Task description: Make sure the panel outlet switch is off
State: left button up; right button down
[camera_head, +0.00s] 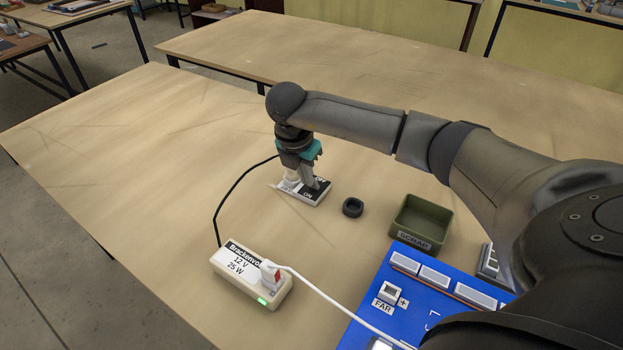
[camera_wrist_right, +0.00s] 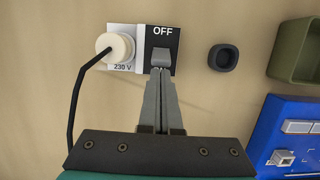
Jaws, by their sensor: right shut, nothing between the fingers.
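The panel outlet (camera_head: 309,195) lies on the table, and it also shows in the wrist view (camera_wrist_right: 116,31). Its white half holds a round cream plug (camera_wrist_right: 115,47) with a black cable, above a "230 V" label. Its black half carries a grey switch (camera_wrist_right: 160,57) below the word OFF; "ON" shows at the near edge in the head view. My right gripper (camera_wrist_right: 161,72) is shut and empty, with its fingertips over the switch on the ON side, touching it or very close. The fingers partly hide the switch, so I cannot tell its position surely. My left gripper is out of view.
A black ring (camera_head: 353,207), a green SCRAP bin (camera_head: 415,241) and a blue panel (camera_head: 375,318) lie to the right. The table's left is clear.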

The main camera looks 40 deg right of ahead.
jog(key=shift+w+d+f+b, duration=0.15)
jog(key=shift+d+b, duration=0.1)
jog(key=shift+d, duration=0.25)
jog(key=shift+w+d+f+b, duration=0.1)
jog(key=shift+w+d+b, duration=0.1)
jog(key=shift+d, duration=0.3)
jog(key=shift+a, duration=0.1)
jog(key=shift+s+a+r+p, duration=0.15)
jog(key=shift+a+r+p, duration=0.05)
jog(key=shift+a+p, duration=0.3)
jog(key=d+p+v, duration=0.1)
jog(key=p+v, duration=0.4)
jog(key=v, duration=0.1)
jog(key=shift+w+d+r+p, duration=0.2)
jog(key=shift+w+r+p, duration=0.1)
jog(key=shift+r, duration=0.3)
